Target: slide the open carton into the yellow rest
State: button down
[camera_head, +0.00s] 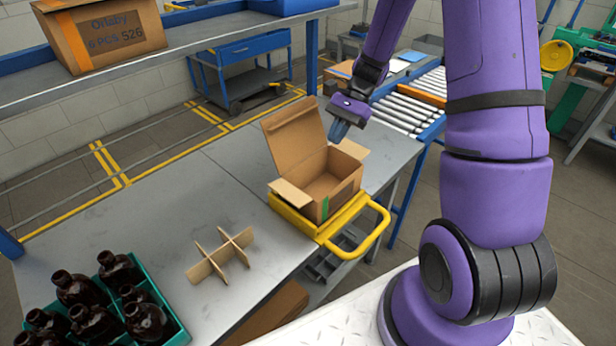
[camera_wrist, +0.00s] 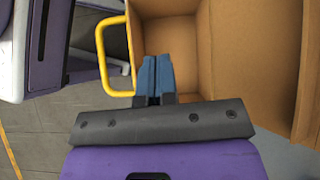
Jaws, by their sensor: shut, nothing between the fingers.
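The open carton (camera_head: 325,181) is a brown cardboard box with its large flap raised at the back and smaller flaps spread at the sides. It stands upright on the yellow rest (camera_head: 306,227), whose looped handle sticks out at the front right. I cannot tell whether it is fully seated there. My gripper (camera_head: 339,134) is shut and empty, by the carton's far right side near the raised flap. In the wrist view the shut blue fingers (camera_wrist: 154,75) show in front of the carton's open inside (camera_wrist: 205,50), with the yellow handle (camera_wrist: 101,50) to the left.
A cardboard divider (camera_head: 221,254) stands on the grey table (camera_head: 160,215). A green crate (camera_head: 180,335) of amber bottles is at the lower left. A labelled carton (camera_head: 103,32) sits on the shelf above. A roller conveyor (camera_head: 408,105) lies behind my gripper.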

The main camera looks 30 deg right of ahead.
jog(key=f, duration=0.2)
send_near(297, 191)
jog(key=shift+m+y, duration=0.3)
jog(key=shift+m, duration=0.1)
jog(key=shift+s+a+f, duration=0.25)
jog(key=shift+a+f, duration=0.25)
jog(key=shift+f, duration=0.6)
jog(key=shift+s+a+f, duration=0.2)
jog(key=shift+a+f, duration=0.35)
jog(key=shift+f, duration=0.5)
jog(key=shift+s+a+f, duration=0.25)
jog(key=shift+a+f, duration=0.25)
jog(key=shift+f, duration=0.6)
jog(key=shift+s+a, duration=0.2)
jog(key=shift+a, duration=0.35)
jog(key=shift+s+a, duration=0.2)
jog(key=shift+a, duration=0.35)
